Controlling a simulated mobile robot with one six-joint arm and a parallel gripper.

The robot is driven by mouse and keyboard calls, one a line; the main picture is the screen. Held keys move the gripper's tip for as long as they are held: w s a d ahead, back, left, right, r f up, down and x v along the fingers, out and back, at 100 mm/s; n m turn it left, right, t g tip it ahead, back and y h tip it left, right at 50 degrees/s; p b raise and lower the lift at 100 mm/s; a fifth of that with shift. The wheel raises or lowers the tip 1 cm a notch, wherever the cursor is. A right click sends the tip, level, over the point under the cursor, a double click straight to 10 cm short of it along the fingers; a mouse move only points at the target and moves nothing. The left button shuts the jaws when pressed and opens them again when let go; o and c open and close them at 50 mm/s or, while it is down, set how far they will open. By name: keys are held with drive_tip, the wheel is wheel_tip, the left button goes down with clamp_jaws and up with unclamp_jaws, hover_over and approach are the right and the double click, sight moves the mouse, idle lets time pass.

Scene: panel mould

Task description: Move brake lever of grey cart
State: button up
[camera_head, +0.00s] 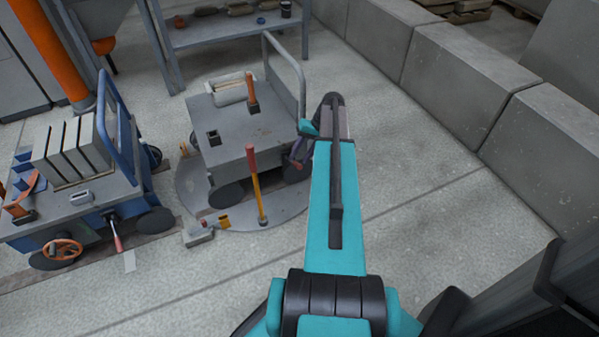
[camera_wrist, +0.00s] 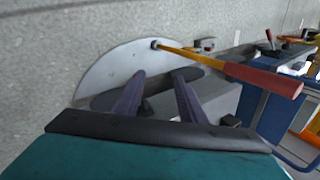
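The grey cart (camera_head: 235,135) stands on a round grey floor plate (camera_head: 190,190) in the head view. A short lever with an orange-red grip (camera_head: 252,90) rises from its top. A longer yellow lever with a red grip (camera_head: 257,185) rises from the plate in front of the cart; it also crosses the wrist view (camera_wrist: 215,66). My gripper (camera_head: 299,150) is at the cart's right side, beside its wheel. In the wrist view my gripper (camera_wrist: 160,78) has its two purple fingers apart, with nothing held between them and a dark wheel (camera_wrist: 155,88) beyond.
A blue cart (camera_head: 70,215) with upright grey slabs (camera_head: 72,150) and a red-handled lever (camera_head: 115,235) stands left. The grey cart's push handle (camera_head: 285,60) rises behind. A metal table (camera_head: 215,32) stands at the back. Large concrete blocks (camera_head: 460,75) line the right; floor between is clear.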

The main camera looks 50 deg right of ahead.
sight(299, 166)
drive_tip(key=s+d+r+t+b, duration=0.1)
drive_tip(key=s+d+r, duration=0.1)
drive_tip(key=d, duration=0.4)
drive_tip(key=shift+d+r+m, duration=0.15)
drive_tip(key=shift+d+m, duration=0.15)
drive_tip(key=shift+d, duration=0.05)
drive_tip(key=b+x, duration=0.3)
drive_tip(key=x, duration=1.1)
drive_tip(key=shift+d, duration=0.15)
